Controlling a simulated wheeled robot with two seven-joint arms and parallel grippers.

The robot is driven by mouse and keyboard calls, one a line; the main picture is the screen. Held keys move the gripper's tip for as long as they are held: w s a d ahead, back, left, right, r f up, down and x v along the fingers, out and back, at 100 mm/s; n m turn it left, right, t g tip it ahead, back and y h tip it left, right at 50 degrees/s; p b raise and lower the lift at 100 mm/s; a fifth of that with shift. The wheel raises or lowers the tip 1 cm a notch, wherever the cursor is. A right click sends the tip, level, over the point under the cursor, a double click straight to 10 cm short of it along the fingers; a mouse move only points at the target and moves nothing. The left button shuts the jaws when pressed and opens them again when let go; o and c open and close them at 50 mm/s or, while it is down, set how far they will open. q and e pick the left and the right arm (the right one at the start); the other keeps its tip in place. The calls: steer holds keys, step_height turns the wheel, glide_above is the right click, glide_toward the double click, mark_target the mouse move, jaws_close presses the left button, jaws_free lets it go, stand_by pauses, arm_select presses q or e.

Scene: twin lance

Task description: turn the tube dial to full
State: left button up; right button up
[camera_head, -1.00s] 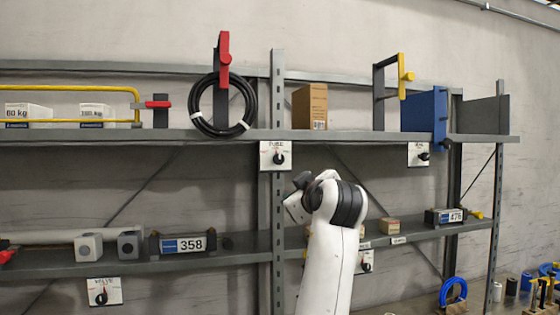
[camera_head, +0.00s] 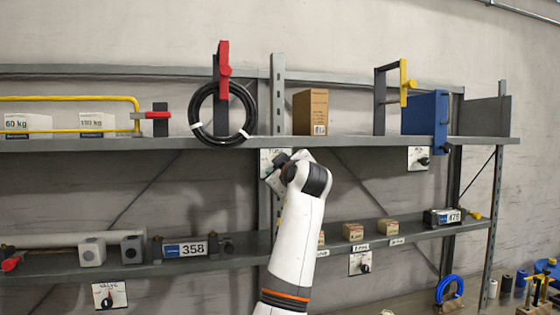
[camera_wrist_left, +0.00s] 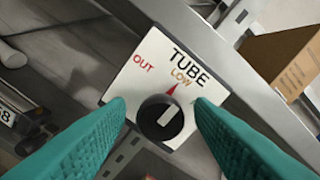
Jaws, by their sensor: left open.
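The tube dial is a black round knob (camera_wrist_left: 160,118) with a white mark, on a white panel (camera_wrist_left: 150,72) lettered TUBE, OUT and LOW. A red pointer stands by LOW, and the white mark points up and slightly right. In the head view the panel (camera_head: 266,156) is on the shelf upright, partly hidden by my left gripper (camera_head: 277,170). In the left wrist view my left gripper (camera_wrist_left: 160,107) is open, its teal fingers on either side of the knob. I cannot tell whether they touch it. The panel's right part is covered by a finger. My right gripper is not in view.
Other dial panels hang at lower left (camera_head: 108,296), lower right (camera_head: 360,263) and upper right (camera_head: 418,158). A black hose coil (camera_head: 222,113) and a cardboard box (camera_head: 310,112) stand on the upper shelf above the dial. The shelf edge (camera_head: 350,141) runs just above it.

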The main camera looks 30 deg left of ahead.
arm_select(q)
steer(key=shift+w+a, duration=0.2)
steer(key=shift+a, duration=0.05)
steer(key=c, duration=1)
steer(key=shift+m, duration=0.4)
steer(key=m, duration=1.1)
steer(key=shift+p, duration=0.3)
